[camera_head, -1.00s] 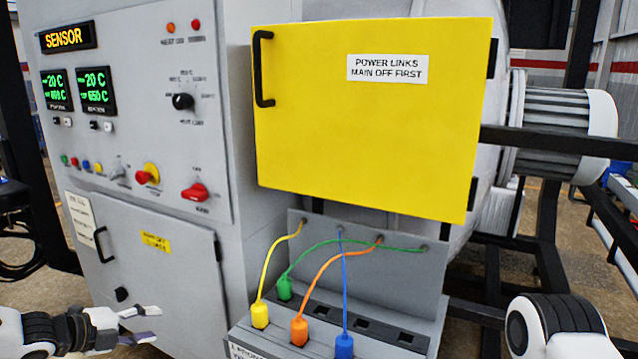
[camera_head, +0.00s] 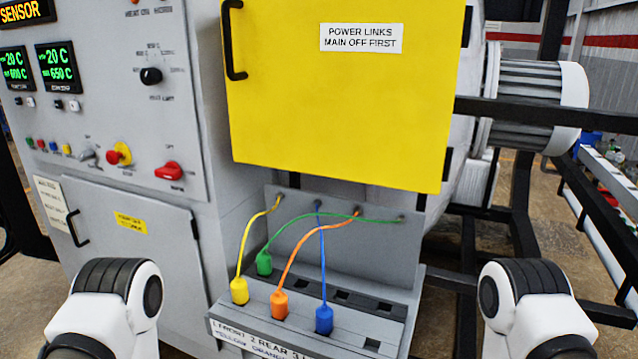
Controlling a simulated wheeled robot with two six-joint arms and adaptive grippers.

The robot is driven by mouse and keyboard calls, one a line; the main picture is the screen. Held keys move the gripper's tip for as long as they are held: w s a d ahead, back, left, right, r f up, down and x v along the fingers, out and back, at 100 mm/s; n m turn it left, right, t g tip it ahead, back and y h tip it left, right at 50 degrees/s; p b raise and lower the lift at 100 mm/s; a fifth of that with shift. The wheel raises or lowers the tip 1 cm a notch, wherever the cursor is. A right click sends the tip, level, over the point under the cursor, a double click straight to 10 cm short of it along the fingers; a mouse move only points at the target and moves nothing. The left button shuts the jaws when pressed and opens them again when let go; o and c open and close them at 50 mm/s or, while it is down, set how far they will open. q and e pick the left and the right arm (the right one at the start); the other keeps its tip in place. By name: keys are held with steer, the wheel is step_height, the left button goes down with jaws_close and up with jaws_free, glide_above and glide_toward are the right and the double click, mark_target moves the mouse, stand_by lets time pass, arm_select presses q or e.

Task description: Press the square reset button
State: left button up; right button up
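The grey control panel (camera_head: 110,120) stands at the left. Small dark and light buttons (camera_head: 66,105) sit under the two green displays, and a row of small coloured buttons (camera_head: 48,146) lies lower down. They are too small for me to read a label or tell which is the square reset button. My arm links show at the bottom left and bottom right. Both grippers are outside the picture, so their fingers are hidden.
An amber SENSOR display (camera_head: 26,12) is at the top left. A red mushroom button (camera_head: 117,154), red rotary switch (camera_head: 169,171) and black knob (camera_head: 151,76) are on the panel. A yellow door (camera_head: 340,110) hangs above a socket block (camera_head: 350,300) with coloured cables.

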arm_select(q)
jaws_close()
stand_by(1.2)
